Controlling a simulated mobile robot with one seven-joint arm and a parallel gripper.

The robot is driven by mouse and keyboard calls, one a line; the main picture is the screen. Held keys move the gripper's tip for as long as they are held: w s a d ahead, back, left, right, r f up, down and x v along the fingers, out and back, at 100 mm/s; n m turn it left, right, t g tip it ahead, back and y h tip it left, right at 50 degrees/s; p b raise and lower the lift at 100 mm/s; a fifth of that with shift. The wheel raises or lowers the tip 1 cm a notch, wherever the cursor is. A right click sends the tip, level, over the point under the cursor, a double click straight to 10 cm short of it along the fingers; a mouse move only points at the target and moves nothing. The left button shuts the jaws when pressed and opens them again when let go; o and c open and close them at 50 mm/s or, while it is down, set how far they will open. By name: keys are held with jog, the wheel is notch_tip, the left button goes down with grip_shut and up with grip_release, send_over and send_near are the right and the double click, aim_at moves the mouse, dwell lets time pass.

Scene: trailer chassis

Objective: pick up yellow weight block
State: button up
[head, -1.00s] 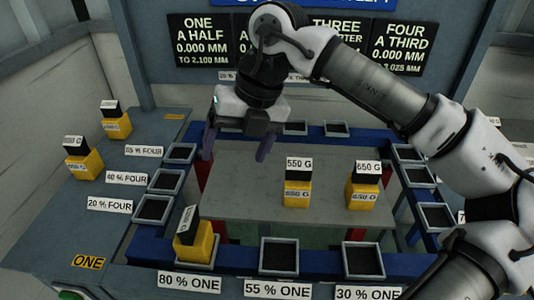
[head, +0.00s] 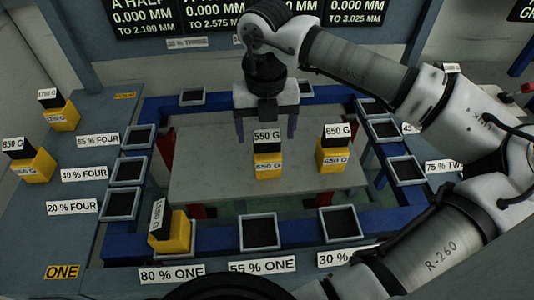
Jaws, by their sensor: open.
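My gripper (head: 266,128) is open and empty, pointing down, with its two fingers spread apart above the far side of the grey platform (head: 210,180). A yellow weight block (head: 268,167) with a black top labelled 550 G stands on the platform, just in front of and below my gripper in the picture. A second yellow weight block (head: 333,160), labelled 650 G, stands to its right. A third yellow block (head: 172,236) with a black top sits in the tray at the 80 % ONE label. Two more stand on the left side surface, a nearer one (head: 35,167) and a farther one (head: 64,117).
A blue frame (head: 110,245) with several square trays surrounds the platform. The 55 % ONE tray (head: 260,231) and the tray to its right (head: 341,223) are empty. Dark display panels (head: 213,15) stand behind. My arm covers the right side.

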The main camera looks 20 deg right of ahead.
aim_at(267, 136)
notch_tip(267, 136, down, 5)
jog(key=shift+w+d+p, duration=0.15)
jog(key=shift+p, duration=0.65)
jog(key=c, duration=1.5)
notch_tip(267, 136, up, 20)
jog(key=p, duration=0.9)
